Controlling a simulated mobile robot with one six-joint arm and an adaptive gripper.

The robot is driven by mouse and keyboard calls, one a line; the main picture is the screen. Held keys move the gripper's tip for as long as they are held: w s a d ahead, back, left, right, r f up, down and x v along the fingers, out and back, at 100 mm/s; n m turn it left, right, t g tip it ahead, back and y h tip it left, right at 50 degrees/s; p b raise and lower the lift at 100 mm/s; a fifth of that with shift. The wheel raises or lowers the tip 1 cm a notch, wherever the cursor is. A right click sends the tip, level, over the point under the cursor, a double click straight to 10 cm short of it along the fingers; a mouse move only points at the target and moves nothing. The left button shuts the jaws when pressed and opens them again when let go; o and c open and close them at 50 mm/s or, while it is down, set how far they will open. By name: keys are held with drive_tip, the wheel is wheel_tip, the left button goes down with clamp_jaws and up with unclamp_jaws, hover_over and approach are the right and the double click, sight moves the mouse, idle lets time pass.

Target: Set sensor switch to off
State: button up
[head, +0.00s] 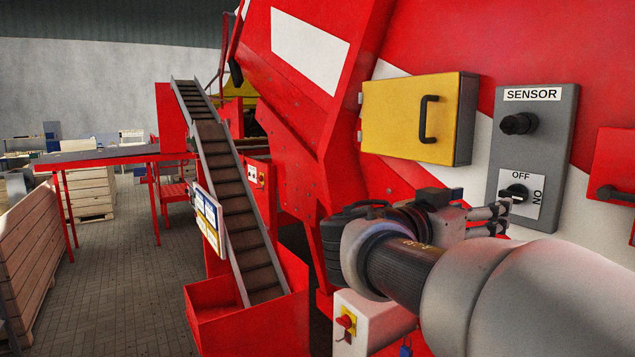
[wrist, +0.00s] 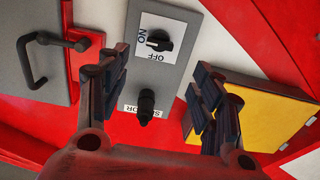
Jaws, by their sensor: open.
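The grey sensor panel (head: 552,150) stands on the red machine's side at the right of the head view. Its black rotary sensor switch (head: 514,192) sits on a white plate with OFF above and ON at the right. The knob's grip appears to lie sideways, toward ON. In the wrist view the panel is upside down, with the switch (wrist: 160,41) beyond the fingertips. My gripper (head: 501,218) is open and empty, just below and in front of the switch. The switch lies between the two fingers' lines in the wrist view, apparently untouched.
A black round knob (head: 518,123) sits under the SENSOR label. A yellow box (head: 405,118) with a black handle is left of the panel, and a red box (head: 615,165) is right. A conveyor (head: 233,190) and wooden crates (head: 32,245) stand farther left.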

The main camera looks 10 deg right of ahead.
sight(510, 196)
drive_tip(key=p+x, duration=0.2)
drive_tip(key=x, duration=0.9)
drive_tip(key=shift+w+d+r, duration=0.1)
drive_tip(key=shift+d, duration=0.1)
drive_tip(key=shift+c, duration=0.2)
drive_tip(key=c, duration=1)
